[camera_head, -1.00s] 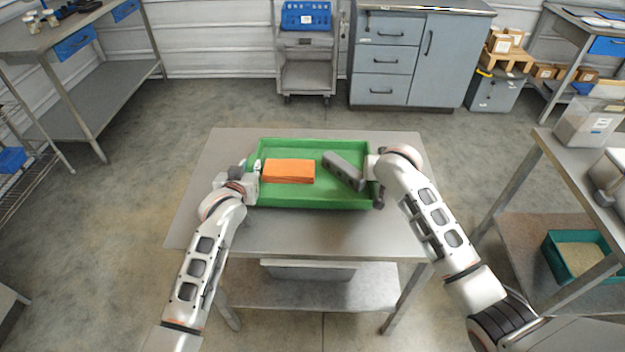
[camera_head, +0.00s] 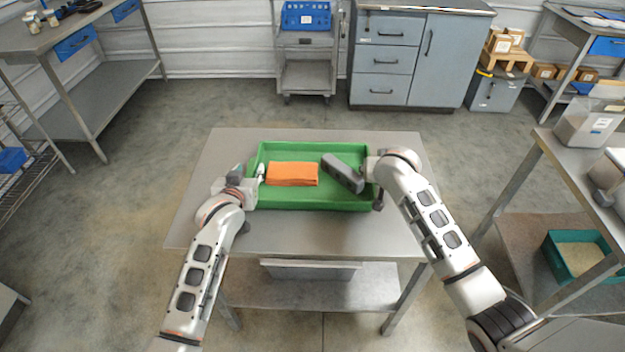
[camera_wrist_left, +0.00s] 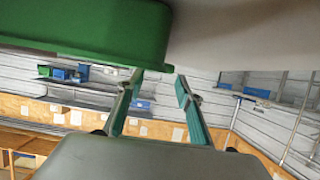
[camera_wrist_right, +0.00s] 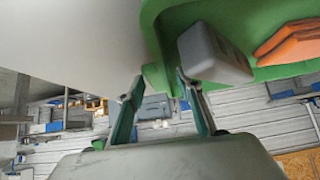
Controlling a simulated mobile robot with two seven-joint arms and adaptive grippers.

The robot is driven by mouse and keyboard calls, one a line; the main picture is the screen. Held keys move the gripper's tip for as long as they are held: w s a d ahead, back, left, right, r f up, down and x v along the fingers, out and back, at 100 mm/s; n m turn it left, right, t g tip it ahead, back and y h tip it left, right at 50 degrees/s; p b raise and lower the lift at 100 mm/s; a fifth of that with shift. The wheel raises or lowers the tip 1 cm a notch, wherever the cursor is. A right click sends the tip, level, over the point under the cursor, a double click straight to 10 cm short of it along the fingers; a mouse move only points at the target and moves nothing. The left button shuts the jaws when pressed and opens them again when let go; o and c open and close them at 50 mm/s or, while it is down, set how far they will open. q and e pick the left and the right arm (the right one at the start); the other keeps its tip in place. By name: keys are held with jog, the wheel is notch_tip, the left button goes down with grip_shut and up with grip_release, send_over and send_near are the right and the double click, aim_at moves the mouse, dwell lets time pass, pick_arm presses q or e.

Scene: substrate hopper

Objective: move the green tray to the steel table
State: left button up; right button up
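The green tray (camera_head: 310,203) rests on a grey metal table (camera_head: 300,237) in the middle of the head view. An orange folded cloth-like item (camera_head: 292,174) and a dark grey block (camera_head: 342,173) are in it. My left gripper (camera_head: 250,183) is at the tray's left wall. My right gripper (camera_head: 372,178) is at the right wall. Its fingers (camera_wrist_right: 158,84) are spread with the tray's edge between their tips; contact is unclear.
Another metal table (camera_head: 552,170) stands at the right, with clear bins on top and a teal bin (camera_head: 575,262) below. A workbench (camera_head: 90,45) is at the left. A cart (camera_head: 306,70) and grey cabinet (camera_head: 420,60) stand at the back. Floor around the middle table is clear.

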pick_arm(q)
jog(key=v, duration=0.9)
jog(key=shift+s+a+r, duration=0.1)
jog(key=shift+s, duration=0.2)
pick_arm(e)
jog(key=shift+s+r, duration=0.1)
pick_arm(q)
jog(key=shift+s+r, duration=0.15)
jog(key=shift+s, duration=0.15)
pick_arm(e)
jog(key=v, duration=1.1)
jog(key=shift+s+r, duration=0.25)
jog(key=shift+s, duration=0.05)
pick_arm(q)
jog(key=shift+s, duration=0.1)
